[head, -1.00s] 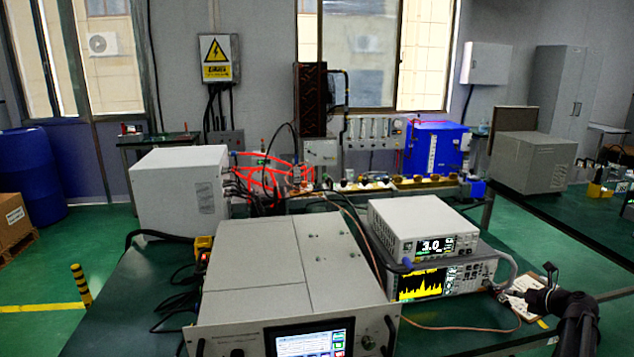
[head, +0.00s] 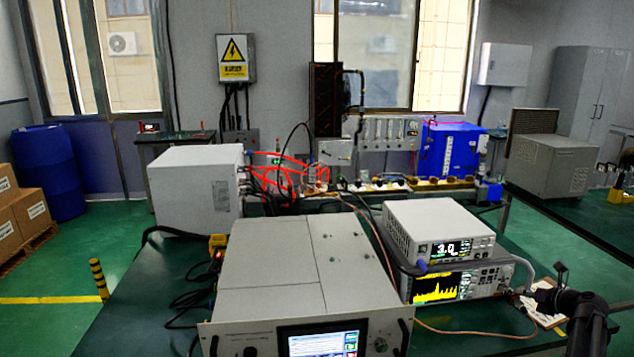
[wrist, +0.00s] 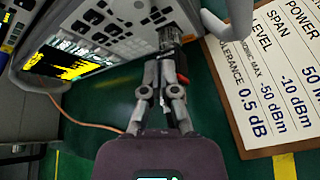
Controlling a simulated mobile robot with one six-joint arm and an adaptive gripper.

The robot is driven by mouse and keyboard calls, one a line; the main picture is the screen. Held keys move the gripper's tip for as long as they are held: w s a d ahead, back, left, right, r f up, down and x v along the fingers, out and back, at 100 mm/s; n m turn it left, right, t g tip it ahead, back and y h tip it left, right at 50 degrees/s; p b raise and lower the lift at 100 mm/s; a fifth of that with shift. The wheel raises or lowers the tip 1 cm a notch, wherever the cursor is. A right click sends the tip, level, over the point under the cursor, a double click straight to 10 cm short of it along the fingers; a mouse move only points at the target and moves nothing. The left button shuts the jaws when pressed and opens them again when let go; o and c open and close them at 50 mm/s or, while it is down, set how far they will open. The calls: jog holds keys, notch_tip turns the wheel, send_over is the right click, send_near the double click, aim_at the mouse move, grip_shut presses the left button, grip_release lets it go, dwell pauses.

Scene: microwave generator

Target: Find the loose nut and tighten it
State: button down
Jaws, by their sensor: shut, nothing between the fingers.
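No nut can be made out clearly as loose. In the wrist view, my gripper (wrist: 167,62) is shut and empty, its fingertips close to a dark connector (wrist: 170,36) on the front of the spectrum analyzer (wrist: 105,35). I cannot tell whether the fingertips touch the connector. In the head view, the spectrum analyzer (head: 475,281) shows a yellow trace and stands under a white meter (head: 420,232) reading 3.0. My gripper (head: 522,294) is at its lower right corner, small and dark there. A copper-coloured cable (head: 470,333) runs along the table below the analyzer.
A clipboard (wrist: 262,75) with a printed sheet lies right of my gripper. A thick grey cable (wrist: 222,25) curves beside the analyzer. A large white generator unit (head: 300,270) stands left of it. A white cabinet (head: 197,188) and red tubes (head: 300,172) are farther back.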

aim_at(507, 283)
jog(key=shift+w+a, duration=0.2)
jog(key=shift+w, duration=1.9)
jog(key=shift+f+b, duration=0.35)
jog(key=shift+d+f+b, duration=0.45)
jog(key=shift+d, duration=0.3)
dwell(0.5)
jog(key=shift+w, duration=0.1)
jog(key=shift+d+r+p, duration=0.25)
jog(key=shift+d+p, duration=0.05)
dwell(0.5)
